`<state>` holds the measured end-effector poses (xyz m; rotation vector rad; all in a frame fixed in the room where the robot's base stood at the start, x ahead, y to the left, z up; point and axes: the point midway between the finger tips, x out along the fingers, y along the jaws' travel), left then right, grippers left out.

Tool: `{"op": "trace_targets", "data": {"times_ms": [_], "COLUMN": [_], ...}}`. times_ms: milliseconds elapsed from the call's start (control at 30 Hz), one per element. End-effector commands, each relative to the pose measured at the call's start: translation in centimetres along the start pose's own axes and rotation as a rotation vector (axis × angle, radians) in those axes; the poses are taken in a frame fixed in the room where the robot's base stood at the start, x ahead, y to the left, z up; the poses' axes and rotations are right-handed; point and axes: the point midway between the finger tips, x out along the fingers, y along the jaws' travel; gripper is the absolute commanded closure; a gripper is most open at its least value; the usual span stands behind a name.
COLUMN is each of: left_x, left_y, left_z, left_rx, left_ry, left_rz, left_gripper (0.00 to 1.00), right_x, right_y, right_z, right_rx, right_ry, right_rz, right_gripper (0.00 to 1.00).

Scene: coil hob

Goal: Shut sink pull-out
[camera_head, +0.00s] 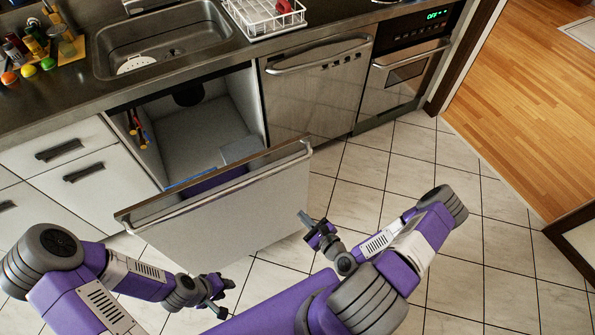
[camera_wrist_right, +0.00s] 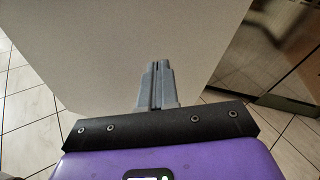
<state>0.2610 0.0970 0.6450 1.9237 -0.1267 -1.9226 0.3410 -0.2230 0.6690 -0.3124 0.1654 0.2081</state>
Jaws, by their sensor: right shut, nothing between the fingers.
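The sink pull-out (camera_head: 245,210) stands out from the cabinet under the sink (camera_head: 165,45), with its pale front panel tilted in the picture and a metal handle bar along its top edge. The cabinet interior shows behind it. My right gripper (camera_head: 304,218) is shut and empty, close to the right part of the front panel; whether it touches is unclear. In the right wrist view, its closed fingers (camera_wrist_right: 155,68) point at the pale panel (camera_wrist_right: 100,50). My left gripper (camera_head: 226,298) is low in front of the panel, its fingers apart and empty.
A dishwasher (camera_head: 318,90) and an oven (camera_head: 405,75) are to the right of the opening. White drawers (camera_head: 95,175) are to the left. Tools (camera_head: 138,130) hang inside the cabinet. The tiled floor (camera_head: 400,150) to the right is clear.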

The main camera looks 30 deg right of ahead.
Motion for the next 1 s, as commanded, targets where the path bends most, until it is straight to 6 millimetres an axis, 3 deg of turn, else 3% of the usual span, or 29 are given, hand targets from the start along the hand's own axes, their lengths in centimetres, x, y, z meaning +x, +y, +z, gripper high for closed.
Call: {"op": "trace_targets", "data": {"times_ms": [33, 133, 367, 1000], "left_x": [-0.8, -1.3, -1.4, -0.6], "left_y": [0.3, 0.5, 0.5, 0.2], "left_z": [0.0, 0.1, 0.1, 0.0], "left_rx": [0.000, 0.000, 0.000, 0.000], "left_ry": [0.000, 0.000, 0.000, 0.000], "left_rz": [0.000, 0.000, 0.000, 0.000], "left_gripper": [0.64, 0.64, 0.64, 0.64], "right_x": [-0.9, -2.0, -2.3, 9.1], "right_y": [-1.5, -3.4, -4.8, -7.4], "right_z": [0.9, 1.9, 2.5, 4.0], "right_rx": [0.090, 0.223, 0.316, 0.311], "right_ry": [-0.035, -0.109, -0.171, -0.169], "right_rz": [-0.070, -0.157, -0.211, -0.208], "right_gripper": [1.00, 1.00, 1.00, 1.00]}}
